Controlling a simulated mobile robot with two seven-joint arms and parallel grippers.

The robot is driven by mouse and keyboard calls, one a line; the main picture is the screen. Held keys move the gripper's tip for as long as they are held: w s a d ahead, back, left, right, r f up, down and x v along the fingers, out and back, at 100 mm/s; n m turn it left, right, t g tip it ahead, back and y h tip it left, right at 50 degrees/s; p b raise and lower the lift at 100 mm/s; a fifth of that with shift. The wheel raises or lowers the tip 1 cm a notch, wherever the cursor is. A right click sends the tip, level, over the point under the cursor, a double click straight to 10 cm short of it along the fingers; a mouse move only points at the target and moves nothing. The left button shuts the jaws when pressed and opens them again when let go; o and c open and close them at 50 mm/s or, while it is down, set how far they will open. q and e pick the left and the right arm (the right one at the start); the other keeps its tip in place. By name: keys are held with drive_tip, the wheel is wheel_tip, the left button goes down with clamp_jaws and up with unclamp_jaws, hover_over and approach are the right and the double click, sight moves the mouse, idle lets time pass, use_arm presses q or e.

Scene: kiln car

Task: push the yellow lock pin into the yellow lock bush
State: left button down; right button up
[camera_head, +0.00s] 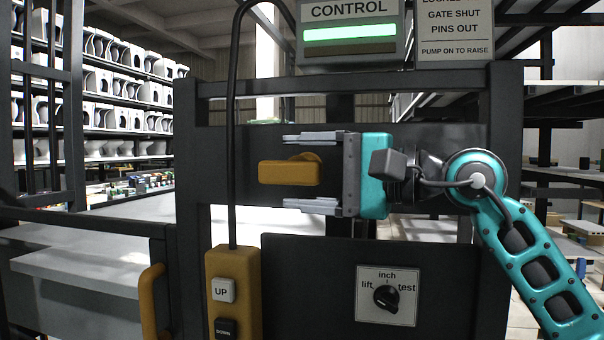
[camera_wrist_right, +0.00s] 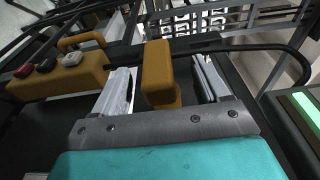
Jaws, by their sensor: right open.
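The yellow lock pin (camera_head: 290,173) shows as a yellow block-shaped handle in front of the dark crossbar of the frame. A rounded yellow part shows behind its right end; I cannot tell whether it is the pin's neck or the lock bush. My right gripper (camera_head: 288,171) comes in from the right, open, with one finger above and one below the handle and a gap on each side. In the right wrist view the handle (camera_wrist_right: 158,72) stands between the two fingers of the gripper (camera_wrist_right: 162,80), apart from both. My left gripper is not in view.
A yellow pendant (camera_head: 233,290) with UP and DOWN buttons hangs on a black cable at lower left. A selector knob panel (camera_head: 387,297) is below the gripper. A control box (camera_head: 350,33) with a lit green bar is above. A yellow grab handle (camera_head: 152,300) is at lower left.

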drive_tip(key=shift+b+v, duration=0.75)
drive_tip(key=shift+v, duration=1.05)
drive_tip(key=shift+d, duration=0.15)
drive_tip(key=shift+s, duration=0.1)
drive_tip(key=shift+d, duration=0.1)
drive_tip(key=shift+s+d, duration=0.15)
drive_tip(key=shift+d, duration=0.15)
drive_tip(key=b, duration=0.1)
approach(321, 173)
drive_tip(key=v, duration=0.4)
drive_tip(key=shift+s+d, duration=0.1)
drive_tip(key=shift+d, duration=0.25)
